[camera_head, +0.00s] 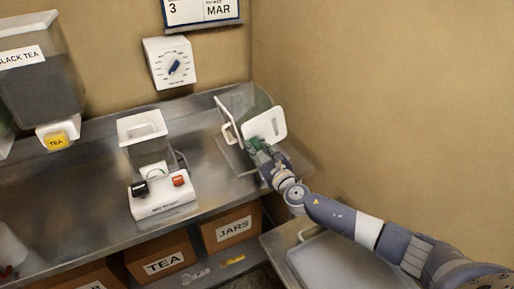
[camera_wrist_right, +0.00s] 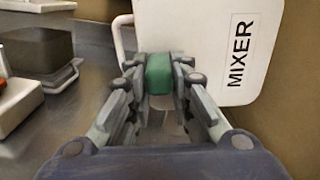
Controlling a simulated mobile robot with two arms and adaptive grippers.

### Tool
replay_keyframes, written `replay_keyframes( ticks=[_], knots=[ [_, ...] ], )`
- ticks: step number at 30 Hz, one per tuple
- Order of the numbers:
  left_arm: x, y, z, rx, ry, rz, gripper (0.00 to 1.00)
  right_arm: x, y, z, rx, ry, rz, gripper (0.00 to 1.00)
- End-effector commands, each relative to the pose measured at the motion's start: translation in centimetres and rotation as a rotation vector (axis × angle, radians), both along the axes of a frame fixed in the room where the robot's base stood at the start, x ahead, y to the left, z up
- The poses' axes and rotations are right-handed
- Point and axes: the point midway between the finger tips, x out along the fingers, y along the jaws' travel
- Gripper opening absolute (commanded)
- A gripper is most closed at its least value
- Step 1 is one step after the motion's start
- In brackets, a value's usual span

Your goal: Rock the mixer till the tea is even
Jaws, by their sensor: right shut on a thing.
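The mixer (camera_head: 266,125) stands at the right end of the metal counter by the corner; it has white side plates with something greenish and rounded between or behind them. In the right wrist view its white plate (camera_wrist_right: 215,35) bears the word MIXER. My right gripper (camera_head: 260,151) is shut on the mixer's green handle (camera_wrist_right: 160,74), which sits between the fingertips just in front of the plate. The tea inside cannot be made out. My left gripper is not in view.
A white device (camera_head: 163,196) with black and orange knobs and a clear container stands left of the mixer. A BLACK TEA dispenser (camera_head: 42,85) is at far left. A dial timer (camera_head: 170,62) hangs on the wall. TEA and JARS boxes (camera_head: 230,228) sit below the counter.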

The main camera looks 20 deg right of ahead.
Motion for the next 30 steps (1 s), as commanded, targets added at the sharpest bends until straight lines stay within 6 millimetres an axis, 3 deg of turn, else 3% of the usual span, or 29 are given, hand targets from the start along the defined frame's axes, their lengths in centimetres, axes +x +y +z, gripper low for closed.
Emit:
replay_keyframes(
  ticks=[4,5,7,20,26,30],
  knots=[
    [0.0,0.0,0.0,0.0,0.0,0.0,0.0,-0.1,0.1,-0.3,0.002,0.006,0.002,0.0],
    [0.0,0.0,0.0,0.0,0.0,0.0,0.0,-0.1,0.1,-0.3,0.002,0.006,0.002,0.24],
    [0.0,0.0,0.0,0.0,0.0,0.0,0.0,-0.1,0.1,-0.3,0.002,0.006,0.002,0.4],
    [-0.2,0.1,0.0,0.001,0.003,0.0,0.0,-0.4,0.0,-0.1,0.001,0.001,0.001,0.4],
    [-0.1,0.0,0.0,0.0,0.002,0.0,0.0,-3.0,-0.3,-0.2,0.0,0.005,0.002,0.4],
    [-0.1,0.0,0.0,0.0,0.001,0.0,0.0,-5.8,-0.5,-0.3,-0.001,0.007,0.001,0.4]
  ],
)
